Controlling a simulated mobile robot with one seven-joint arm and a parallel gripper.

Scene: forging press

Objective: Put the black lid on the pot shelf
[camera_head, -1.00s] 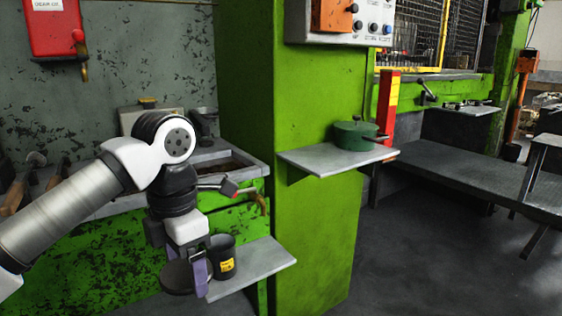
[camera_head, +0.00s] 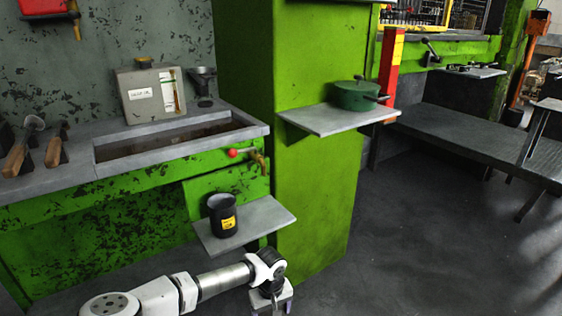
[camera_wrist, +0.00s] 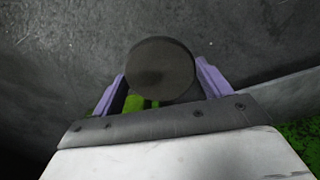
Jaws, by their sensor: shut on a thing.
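The black lid (camera_wrist: 160,72), a round dark disc, is between the purple fingers of my gripper (camera_wrist: 160,88) in the wrist view. My gripper is shut on it. In the head view my gripper (camera_head: 272,300) is low at the bottom edge, in front of and below the lower shelf; its fingers and the lid do not show clearly there. A grey shelf (camera_head: 305,119) on the green pillar carries a green pot (camera_head: 352,98) toward its right side. The shelf's left part is bare.
A lower grey shelf (camera_head: 262,226) holds a black canister (camera_head: 222,215) with a yellow label. A trough (camera_head: 190,135) with a red-knobbed lever (camera_head: 235,152) stands at left. A dark bench (camera_head: 460,150) is at right. The floor between is clear.

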